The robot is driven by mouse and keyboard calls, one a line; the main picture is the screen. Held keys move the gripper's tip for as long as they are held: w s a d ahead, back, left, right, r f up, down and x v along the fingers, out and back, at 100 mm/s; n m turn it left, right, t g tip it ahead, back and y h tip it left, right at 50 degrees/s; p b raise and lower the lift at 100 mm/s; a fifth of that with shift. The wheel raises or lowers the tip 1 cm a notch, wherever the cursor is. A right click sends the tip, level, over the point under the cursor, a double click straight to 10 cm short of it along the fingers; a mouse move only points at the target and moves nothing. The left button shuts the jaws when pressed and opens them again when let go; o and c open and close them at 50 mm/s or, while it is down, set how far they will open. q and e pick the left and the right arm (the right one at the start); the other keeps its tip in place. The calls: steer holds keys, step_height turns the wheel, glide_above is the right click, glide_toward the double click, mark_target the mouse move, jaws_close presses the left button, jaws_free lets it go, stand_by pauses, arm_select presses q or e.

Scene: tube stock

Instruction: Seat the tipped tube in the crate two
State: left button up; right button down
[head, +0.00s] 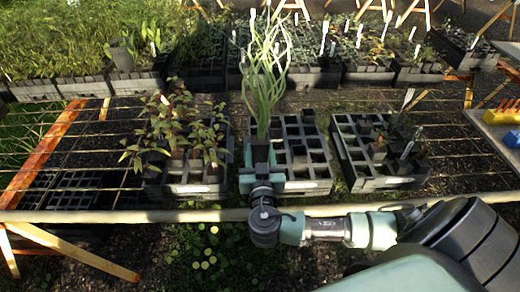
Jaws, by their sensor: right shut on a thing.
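My right gripper (262,167) is shut on a dark tube (261,152) with a tall, grass-like green plant (264,85). The tube looks upright at the left front part of the middle crate (306,186). The gripper hides the tube's lower end, so I cannot tell whether it is in a cell or above it. Most of the middle crate's other cells look empty. The left crate (190,190) holds several reddish-leaved plants. The right crate (385,184) holds a few small plants and tubes. My left gripper is not in view.
The crates stand on a wire-mesh bench with a pale front rail (130,215). Behind them is a row of planted dark crates (370,76) with white labels. A grey pot (122,56) stands among plants at the back left. A yellow and blue object (503,116) is at the right edge.

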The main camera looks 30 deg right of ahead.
steer(key=shift+f, duration=0.55)
steer(key=shift+w+d+f+b, duration=0.1)
steer(key=shift+w+f+b, duration=0.05)
steer(key=shift+f+b, duration=0.2)
steer(key=shift+f, duration=0.1)
steer(key=shift+f+b, duration=0.15)
steer(key=shift+b, duration=0.3)
steer(key=shift+b, duration=0.35)
steer(key=shift+f, duration=0.1)
